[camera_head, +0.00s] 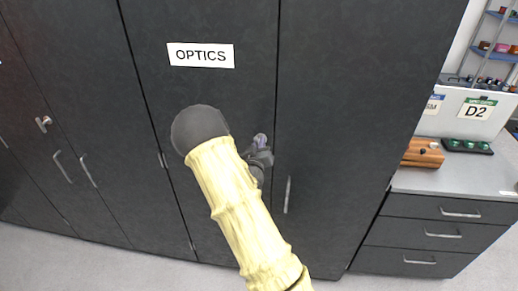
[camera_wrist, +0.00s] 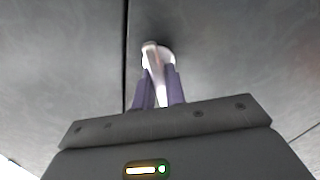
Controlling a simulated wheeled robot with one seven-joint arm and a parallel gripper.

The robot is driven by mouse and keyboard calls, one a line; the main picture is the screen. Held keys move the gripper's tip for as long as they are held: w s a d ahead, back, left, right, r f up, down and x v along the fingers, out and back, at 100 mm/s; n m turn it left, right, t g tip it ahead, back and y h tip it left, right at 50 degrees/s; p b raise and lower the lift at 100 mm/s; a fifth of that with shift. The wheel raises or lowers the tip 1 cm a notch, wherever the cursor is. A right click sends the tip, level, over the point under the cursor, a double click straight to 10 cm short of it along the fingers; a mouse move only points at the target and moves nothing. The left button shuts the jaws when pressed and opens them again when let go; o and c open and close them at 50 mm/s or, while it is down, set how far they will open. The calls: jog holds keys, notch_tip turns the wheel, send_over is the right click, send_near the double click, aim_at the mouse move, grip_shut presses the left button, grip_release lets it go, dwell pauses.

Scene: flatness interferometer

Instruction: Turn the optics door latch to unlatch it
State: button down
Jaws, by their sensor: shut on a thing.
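The dark optics door (camera_head: 200,100) carries a white "OPTICS" label (camera_head: 201,55) in the head view. My gripper (camera_head: 261,140) is at the right side of that door, partly hidden behind my yellow-sleeved arm. In the wrist view, my gripper's two purple fingers (camera_wrist: 159,92) are shut on the silver latch (camera_wrist: 152,60), one finger on each side of it. The latch's lever lies between the fingers, tilted slightly, with its round base against the dark door surface. In the head view the latch is hidden by my gripper. The door looks closed.
A vertical door seam (camera_wrist: 126,60) runs just left of the latch in the wrist view. The neighbouring door has a bar handle (camera_head: 287,194). Another latch (camera_head: 43,122) is on a cabinet at left. A counter (camera_head: 460,178) with drawers stands at right. Floor is clear in front.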

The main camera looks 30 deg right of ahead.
jog(key=n+b, duration=0.1)
jog(key=n, duration=0.2)
jog(key=n+b, duration=0.1)
jog(key=n, duration=0.2)
jog(key=shift+w+a+f+n, duration=0.1)
jog(key=shift+a+f+n, duration=0.1)
jog(key=shift+n, duration=0.1)
jog(key=n+b, duration=0.1)
jog(key=n, duration=0.5)
jog(key=shift+f, duration=0.1)
jog(key=c, duration=1.5)
grip_release()
jog(key=shift+o, duration=0.2)
